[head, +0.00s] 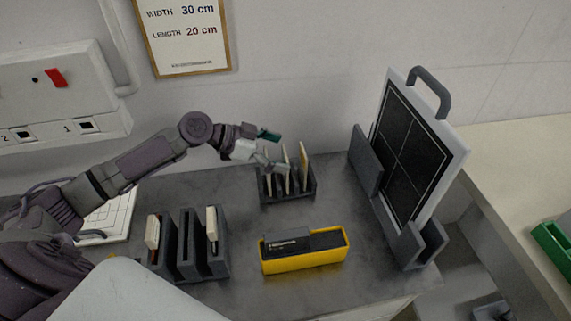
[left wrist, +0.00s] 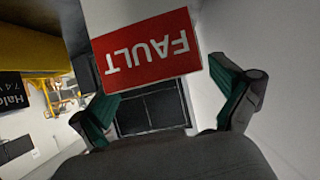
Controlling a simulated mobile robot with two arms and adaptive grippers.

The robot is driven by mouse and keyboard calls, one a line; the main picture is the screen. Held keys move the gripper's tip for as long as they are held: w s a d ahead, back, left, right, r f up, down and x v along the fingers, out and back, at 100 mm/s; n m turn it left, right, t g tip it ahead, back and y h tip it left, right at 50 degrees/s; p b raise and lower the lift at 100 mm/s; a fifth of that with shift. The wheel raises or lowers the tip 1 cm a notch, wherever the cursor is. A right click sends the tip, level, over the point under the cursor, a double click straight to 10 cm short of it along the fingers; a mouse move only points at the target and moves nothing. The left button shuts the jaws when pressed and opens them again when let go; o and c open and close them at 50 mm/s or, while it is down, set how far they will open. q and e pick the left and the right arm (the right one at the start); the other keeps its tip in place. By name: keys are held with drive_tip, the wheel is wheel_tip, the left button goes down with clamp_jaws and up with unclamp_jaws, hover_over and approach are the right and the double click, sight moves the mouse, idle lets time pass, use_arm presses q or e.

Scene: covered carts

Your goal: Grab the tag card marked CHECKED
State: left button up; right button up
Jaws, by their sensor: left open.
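A dark rack (head: 290,197) on the grey counter holds several upright cards (head: 304,165), seen nearly edge-on, so their words do not show in the head view. My left gripper (head: 272,151) is open at the rack's upper left, close to the cards. In the left wrist view a red card reading FAULT (left wrist: 147,50) appears upside down ahead of the open left gripper (left wrist: 168,95), nearer the top of the picture. No card marked CHECKED is legible in either view. My right gripper is not in view.
A yellow bin with a dark item (head: 305,262) stands in front of the rack. Dark holders (head: 203,262) with pale-topped items stand to the left. A large framed black panel with a handle (head: 408,150) stands to the right. The wall is close behind the rack.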

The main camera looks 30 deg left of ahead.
use_arm(q)
drive_tip(key=shift+w+d+f, duration=0.1)
drive_tip(key=shift+d+f, duration=0.05)
drive_tip(key=c, duration=1.1)
